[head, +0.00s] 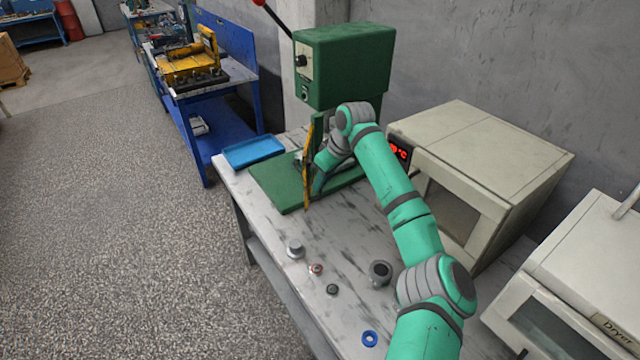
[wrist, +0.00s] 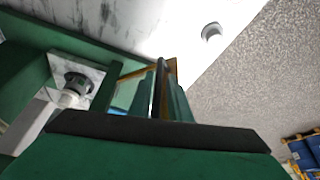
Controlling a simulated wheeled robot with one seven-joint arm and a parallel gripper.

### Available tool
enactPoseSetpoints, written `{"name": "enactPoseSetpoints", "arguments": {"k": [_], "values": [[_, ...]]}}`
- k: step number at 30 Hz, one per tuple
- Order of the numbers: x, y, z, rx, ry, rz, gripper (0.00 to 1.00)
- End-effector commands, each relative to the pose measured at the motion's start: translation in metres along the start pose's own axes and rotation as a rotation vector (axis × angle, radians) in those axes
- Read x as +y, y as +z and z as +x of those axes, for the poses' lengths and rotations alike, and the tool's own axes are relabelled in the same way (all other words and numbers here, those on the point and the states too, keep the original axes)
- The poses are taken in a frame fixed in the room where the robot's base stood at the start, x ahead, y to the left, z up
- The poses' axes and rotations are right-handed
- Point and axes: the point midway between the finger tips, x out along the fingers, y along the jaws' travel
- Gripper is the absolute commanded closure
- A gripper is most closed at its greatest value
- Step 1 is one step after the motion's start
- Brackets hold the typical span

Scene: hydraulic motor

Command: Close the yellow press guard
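The green press (head: 343,65) stands at the back of the workbench on a green base plate (head: 275,183). Its yellow guard (head: 308,165) is a thin upright frame, seen nearly edge-on at the press's left front. My gripper (head: 318,182) is at the guard, mostly hidden behind it and my arm in the head view. In the wrist view, my gripper's fingers (wrist: 165,88) are close together beside the guard's yellow edge (wrist: 172,65), with a dark strip between them. I cannot tell whether they grip the guard. A round metal part (wrist: 75,82) sits on the press bed.
A blue tray (head: 253,151) lies left of the press. Several small parts, including a metal cap (head: 295,249) and a blue ring (head: 370,338), lie on the bench (head: 265,225) in front. A beige oven (head: 480,165) and a dryer (head: 590,270) stand at right.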

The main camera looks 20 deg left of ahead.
Motion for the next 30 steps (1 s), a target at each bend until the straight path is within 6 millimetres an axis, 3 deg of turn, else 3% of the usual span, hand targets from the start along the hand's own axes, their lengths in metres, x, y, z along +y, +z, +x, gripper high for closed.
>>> {"name": "enactPoseSetpoints", "arguments": {"k": [6, 15, 16, 18, 30], "values": [[-0.001, -0.001, 0.018, 0.0, 0.0, -0.001, 0.83], [-0.001, -0.002, 0.02, 0.001, 0.0, -0.002, 0.83], [-0.001, -0.002, 0.02, 0.001, 0.0, -0.002, 0.85], [-0.001, -0.002, 0.02, 0.001, 0.0, -0.002, 1.0], [-0.008, -0.01, 0.023, 0.002, 0.008, 0.018, 1.0]]}}
